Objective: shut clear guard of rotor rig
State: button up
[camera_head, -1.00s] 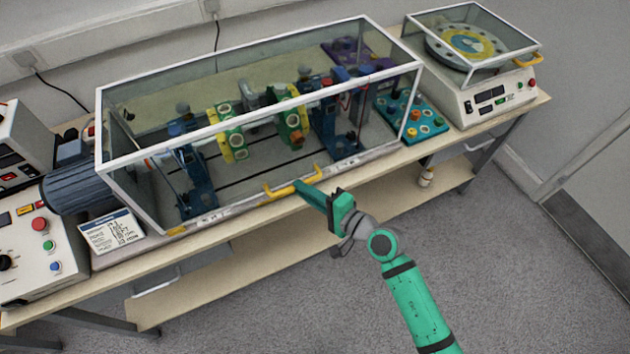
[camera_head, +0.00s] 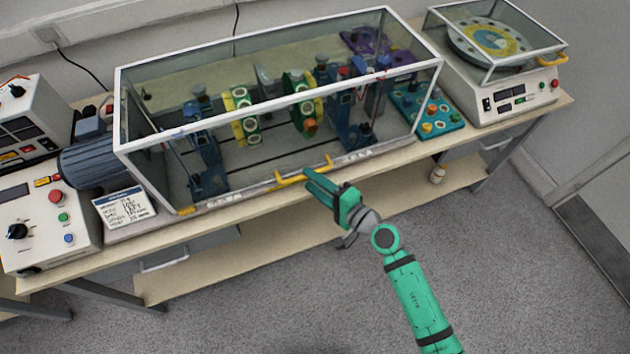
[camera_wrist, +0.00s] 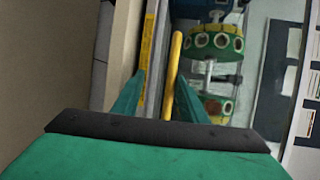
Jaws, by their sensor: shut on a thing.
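The clear guard (camera_head: 128,95) is a long see-through box with a white frame over the rotor rig. It looks lowered, with its front lower edge along the rig's base; any small gap there is too fine to tell. Its yellow handle (camera_head: 289,181) is at the bottom of the front side. My gripper (camera_head: 309,176) reaches the handle from the front right. In the wrist view the handle bar (camera_wrist: 174,60) runs between the two green fingers (camera_wrist: 158,88), which are shut on it. Inside the guard are the rig's green-and-yellow discs (camera_head: 243,115) and blue bearing stands (camera_head: 207,155).
A motor (camera_head: 90,165) and control box (camera_head: 40,225) stand at the left, with a label card (camera_head: 123,207) beside them. A teal tray (camera_head: 428,112) and a covered turntable unit (camera_head: 515,100) stand at the right. The floor (camera_head: 520,260) in front is clear.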

jog(key=shift+o, duration=0.3)
jog(key=shift+f+g, duration=0.3)
jog(key=shift+f, duration=0.45)
jog(key=shift+s+d, duration=0.1)
jog(key=shift+s, duration=0.05)
jog(key=v, duration=1)
jog(key=shift+s+r, duration=0.2)
jog(key=shift+r, duration=0.2)
jog(key=shift+c, duration=0.3)
jog(key=shift+d, duration=0.1)
